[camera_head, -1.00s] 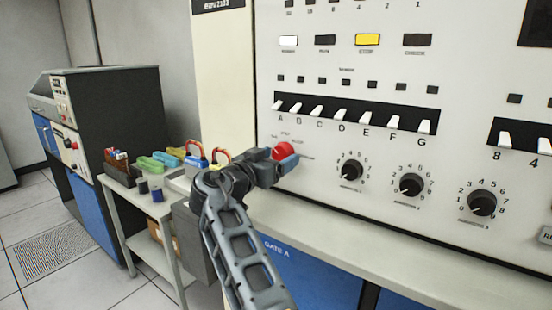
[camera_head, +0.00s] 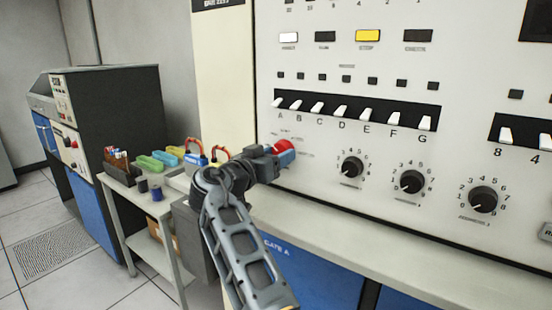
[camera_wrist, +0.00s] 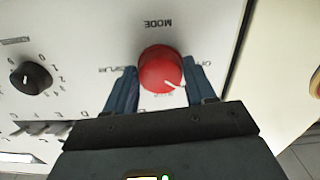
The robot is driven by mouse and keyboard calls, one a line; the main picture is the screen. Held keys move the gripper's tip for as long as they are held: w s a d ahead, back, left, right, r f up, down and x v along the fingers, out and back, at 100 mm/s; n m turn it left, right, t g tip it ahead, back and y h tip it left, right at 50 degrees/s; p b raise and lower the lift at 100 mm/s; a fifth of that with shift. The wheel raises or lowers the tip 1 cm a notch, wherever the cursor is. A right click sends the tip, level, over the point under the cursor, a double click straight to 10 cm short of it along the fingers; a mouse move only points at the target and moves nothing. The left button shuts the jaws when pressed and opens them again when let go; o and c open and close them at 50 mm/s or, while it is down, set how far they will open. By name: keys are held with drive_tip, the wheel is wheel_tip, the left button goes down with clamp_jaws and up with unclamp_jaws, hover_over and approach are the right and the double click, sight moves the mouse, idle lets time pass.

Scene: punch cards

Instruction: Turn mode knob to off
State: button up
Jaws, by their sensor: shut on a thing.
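The red mode knob (camera_wrist: 160,68) sits on the pale panel under the word MODE, which reads upside down in the wrist view. Its white pointer line aims to the lower right there, between the right-hand OFF label and a partly hidden label below. My gripper (camera_wrist: 163,84) is shut on the knob, one blue-grey finger on each side. In the head view the knob (camera_head: 284,146) shows red behind my gripper (camera_head: 282,155), left of the black numbered knobs. The fingers hide part of its side.
Several black numbered knobs (camera_head: 411,183) stand to the right, below a row of white lever switches (camera_head: 341,111). A pale ledge (camera_head: 330,235) runs beneath the panel. A small side table (camera_head: 118,186) with bottles and coloured items stands to the left.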

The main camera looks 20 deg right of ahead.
drive_tip(key=shift+n, duration=3.8)
drive_tip(key=o, duration=1)
drive_tip(key=shift+b+v, duration=0.95)
drive_tip(key=shift+v, duration=3)
drive_tip(key=shift+s, duration=0.1)
